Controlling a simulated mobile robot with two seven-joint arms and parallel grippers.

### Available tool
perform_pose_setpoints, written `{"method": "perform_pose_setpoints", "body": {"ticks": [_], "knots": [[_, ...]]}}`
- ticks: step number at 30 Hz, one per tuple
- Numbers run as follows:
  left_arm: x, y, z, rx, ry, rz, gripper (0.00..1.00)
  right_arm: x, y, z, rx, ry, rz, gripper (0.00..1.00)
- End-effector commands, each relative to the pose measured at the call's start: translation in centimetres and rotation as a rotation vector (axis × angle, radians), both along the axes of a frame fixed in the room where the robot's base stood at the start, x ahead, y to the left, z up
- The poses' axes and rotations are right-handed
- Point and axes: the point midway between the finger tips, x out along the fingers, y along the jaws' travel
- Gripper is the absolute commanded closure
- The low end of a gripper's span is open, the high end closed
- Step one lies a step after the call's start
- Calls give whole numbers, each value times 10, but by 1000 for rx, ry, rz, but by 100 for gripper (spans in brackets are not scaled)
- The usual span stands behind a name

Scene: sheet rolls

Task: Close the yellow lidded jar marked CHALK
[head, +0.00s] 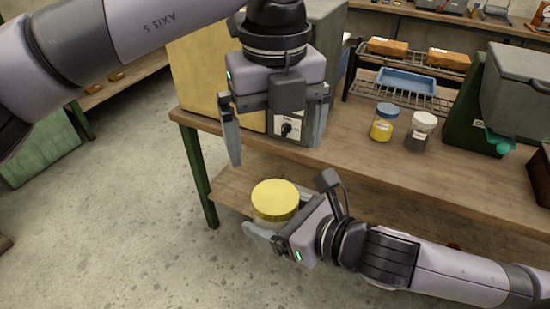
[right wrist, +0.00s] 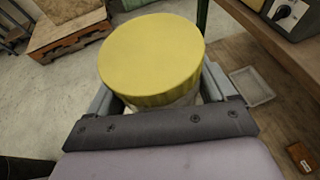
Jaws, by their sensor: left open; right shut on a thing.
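A jar with a wide yellow lid (head: 275,198) is between the fingers of my right gripper (head: 277,212) in the head view. The right wrist view shows the lid (right wrist: 150,58) from above, with a pale jar body (right wrist: 180,98) under it. The lid sits on top of the jar; I cannot tell how tightly. No CHALK marking is visible. My right gripper is shut on the jar body. My left gripper (head: 277,150) points down above the lid, open and empty, its fingers spread wide and apart from the lid.
A wooden bench (head: 360,155) lies behind the jar, with a lower shelf under it. On it stand a blue-lidded jar (head: 384,122), a white-lidded jar (head: 420,131) and a green machine (head: 470,120). A wire rack holds a blue tray (head: 406,80). Open floor lies left.

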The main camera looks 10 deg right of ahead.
Motion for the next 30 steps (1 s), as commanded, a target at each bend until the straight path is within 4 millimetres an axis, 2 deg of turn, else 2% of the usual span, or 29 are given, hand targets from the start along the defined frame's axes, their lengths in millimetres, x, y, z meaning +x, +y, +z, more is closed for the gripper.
{"method": "perform_pose_setpoints", "body": {"ticks": [1, 3, 10, 15, 30], "knots": [[0, 0, 13, 0, -5, 1, 0, 0, 0, 1, 1, -3, 0, 100], [0, -1, 27, 0, -4, 0, 0, 0, 0, 1, 1, -3, 0, 100], [0, 0, 58, 0, -1, 0, 0, 0, 0, 1, 1, -3, 0, 100], [0, 0, 64, 0, 0, -2, 0, 0, 0, 1, 1, -3, 0, 100], [0, 0, 63, 0, 0, -1, 0, 0, 0, 1, 2, -3, 1, 100]]}}
